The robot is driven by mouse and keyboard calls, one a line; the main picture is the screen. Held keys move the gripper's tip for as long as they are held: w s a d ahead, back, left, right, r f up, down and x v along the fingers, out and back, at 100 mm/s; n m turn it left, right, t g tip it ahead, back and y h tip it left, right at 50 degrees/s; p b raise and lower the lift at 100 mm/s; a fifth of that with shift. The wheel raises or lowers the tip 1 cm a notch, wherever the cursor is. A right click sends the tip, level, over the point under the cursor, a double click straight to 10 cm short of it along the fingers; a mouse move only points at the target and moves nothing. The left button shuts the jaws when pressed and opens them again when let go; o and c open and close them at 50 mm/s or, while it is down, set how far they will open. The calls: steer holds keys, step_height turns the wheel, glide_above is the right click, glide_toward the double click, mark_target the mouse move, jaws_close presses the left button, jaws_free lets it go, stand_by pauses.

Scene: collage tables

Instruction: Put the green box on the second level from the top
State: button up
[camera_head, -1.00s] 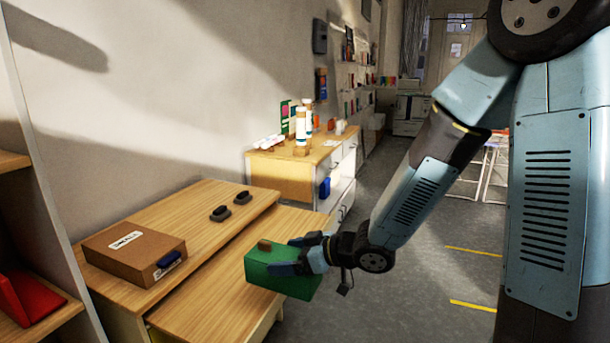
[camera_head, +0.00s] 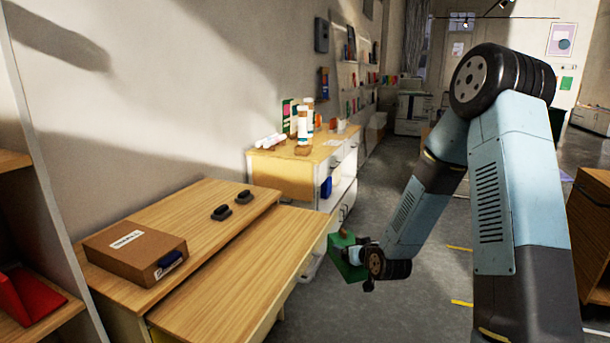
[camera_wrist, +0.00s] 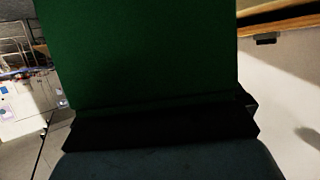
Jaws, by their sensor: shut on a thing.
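The green box (camera_head: 346,258) is held in my gripper (camera_head: 358,251), off the right edge of the wooden desk's lower top and above the grey floor. In the wrist view the green box (camera_wrist: 140,55) fills the upper middle, close against the dark gripper (camera_wrist: 160,130). My gripper is shut on it; my own wrist hides part of the box in the head view. A wooden shelf unit (camera_head: 12,160) shows in part at the left edge, with a red object (camera_head: 32,294) on one of its boards. The shelf's upper levels are out of view.
The two-level wooden desk (camera_head: 240,280) holds a brown labelled carton (camera_head: 135,252) and two small dark objects (camera_head: 232,205). Behind it a cabinet (camera_head: 285,175) carries bottles (camera_head: 303,125). Another wooden cabinet (camera_head: 590,225) stands at the right edge. Floor between them is open.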

steer(key=w+d+f+m+h, duration=0.2)
steer(key=d+f+m+h, duration=0.2)
steer(key=d+f, duration=0.4)
steer(key=s+d+f, duration=0.1)
steer(key=s+f, duration=0.5)
steer(key=f, duration=0.1)
steer(key=shift+d+t, duration=0.15)
steer(key=shift+t, duration=0.25)
steer(key=shift+s+r, duration=0.1)
